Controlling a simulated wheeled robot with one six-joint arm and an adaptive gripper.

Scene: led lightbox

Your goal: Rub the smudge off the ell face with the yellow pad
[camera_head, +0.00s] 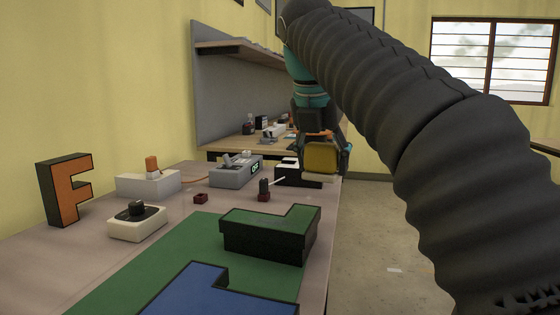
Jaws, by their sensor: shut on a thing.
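My gripper (322,150) is shut on the yellow pad (321,159), a yellow block with a pale underside. It holds the pad at the table's right edge, beyond the green L-shaped block. The green ell (268,218) lies flat on a green mat, with dark sides and its green face up. A blue block (195,290) with a similar angular outline lies nearer, cut off by the bottom of the view. I cannot make out a smudge on either face. The pad appears clear of both blocks.
An orange letter F (70,190) stands at the left. A white knob box (137,222), a white box with an orange top (150,181), a grey device with a green display (236,171) and a small dark stamp-like piece (264,191) stand on the table. Floor is open at the right.

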